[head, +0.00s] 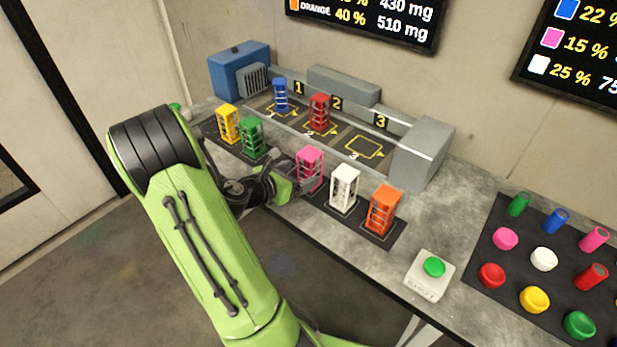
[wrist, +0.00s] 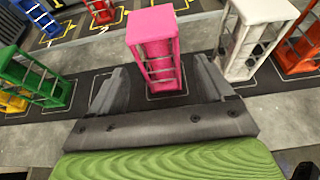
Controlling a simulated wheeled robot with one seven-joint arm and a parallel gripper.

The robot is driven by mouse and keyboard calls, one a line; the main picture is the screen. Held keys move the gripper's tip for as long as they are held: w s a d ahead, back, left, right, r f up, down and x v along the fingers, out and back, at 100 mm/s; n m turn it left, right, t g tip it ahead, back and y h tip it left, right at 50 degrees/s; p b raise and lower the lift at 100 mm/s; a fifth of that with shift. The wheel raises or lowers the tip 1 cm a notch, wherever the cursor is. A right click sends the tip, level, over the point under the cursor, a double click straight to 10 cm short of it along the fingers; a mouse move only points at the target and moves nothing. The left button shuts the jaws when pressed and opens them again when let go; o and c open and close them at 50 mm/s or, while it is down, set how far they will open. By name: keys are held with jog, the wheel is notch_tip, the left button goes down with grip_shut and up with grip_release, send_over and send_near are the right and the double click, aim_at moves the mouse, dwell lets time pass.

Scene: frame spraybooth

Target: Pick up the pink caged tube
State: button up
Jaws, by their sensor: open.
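The pink caged tube (head: 309,165) stands upright on the dark mat at the front of the bench, between the green and white caged tubes. In the wrist view the pink caged tube (wrist: 154,50) stands ahead, roughly between my gripper's two fingers. My gripper (head: 299,187) is at the near side of the pink tube in the head view. In the wrist view my gripper (wrist: 160,90) is open, with a finger on each side of the tube's lower part. I cannot tell whether either finger touches it.
The white caged tube (head: 344,188) and orange one (head: 383,210) stand to the right; the green (head: 253,138) and yellow (head: 228,123) to the left. Blue (head: 281,95) and red (head: 319,112) ones stand in numbered bays behind. A green button box (head: 428,283) is at right.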

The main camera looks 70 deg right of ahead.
aim_at(303, 173)
jog(key=b+x, duration=0.1)
jog(key=x, duration=0.5)
jog(key=shift+a+f+b, duration=0.15)
jog(key=shift+f+b, duration=0.05)
jog(key=shift+b, duration=0.1)
jog(key=shift+a, duration=0.1)
jog(key=shift+r, duration=0.1)
jog(key=c, duration=1.2)
